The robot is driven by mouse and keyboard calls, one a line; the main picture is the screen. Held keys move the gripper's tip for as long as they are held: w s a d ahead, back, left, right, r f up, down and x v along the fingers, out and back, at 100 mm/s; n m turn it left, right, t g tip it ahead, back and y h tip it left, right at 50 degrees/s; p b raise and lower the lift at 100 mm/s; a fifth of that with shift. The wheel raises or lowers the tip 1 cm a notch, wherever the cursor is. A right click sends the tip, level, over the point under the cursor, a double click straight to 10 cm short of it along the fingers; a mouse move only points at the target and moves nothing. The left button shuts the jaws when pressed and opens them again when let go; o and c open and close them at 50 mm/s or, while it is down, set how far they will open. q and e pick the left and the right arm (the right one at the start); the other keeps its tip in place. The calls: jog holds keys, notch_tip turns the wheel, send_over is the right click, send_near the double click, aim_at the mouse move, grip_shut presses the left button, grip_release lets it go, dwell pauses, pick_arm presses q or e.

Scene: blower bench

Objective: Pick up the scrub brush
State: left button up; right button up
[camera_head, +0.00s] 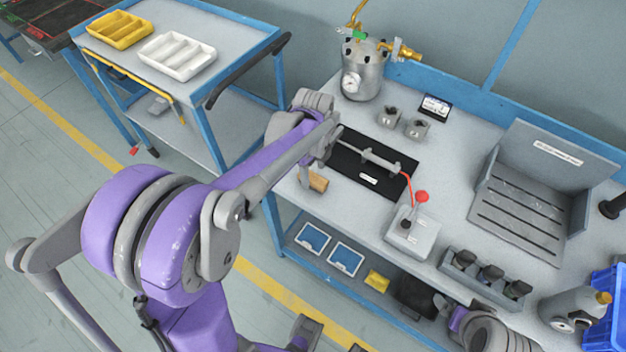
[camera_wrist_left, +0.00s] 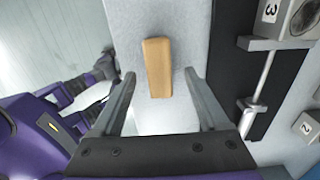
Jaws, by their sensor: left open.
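The scrub brush (camera_head: 318,182) shows as a small tan wooden block on the bench's front-left edge, beside the black mat. In the left wrist view the brush (camera_wrist_left: 157,67) lies lengthwise, its plain wooden top facing the camera. Any bristles are hidden. My left gripper (camera_head: 313,167) is over that edge and partly hides the brush in the head view. In the left wrist view its open fingers (camera_wrist_left: 160,76) point toward the brush, one on each side of its line. There is a gap on both sides and no contact shows. My right gripper does not show.
The black mat (camera_head: 350,172) holds a metal rod fixture right of the brush. A grey box with a red-knobbed lever (camera_head: 410,235), a pressure pot (camera_head: 362,75) and a slotted grey stand (camera_head: 520,200) are on the bench. A cart (camera_head: 235,35) stands left; floor lies beyond the bench edge.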

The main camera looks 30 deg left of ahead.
aim_at(313, 177)
pick_arm(q)
jog(key=shift+f, duration=1.6)
jog(key=shift+c, duration=0.3)
grip_shut()
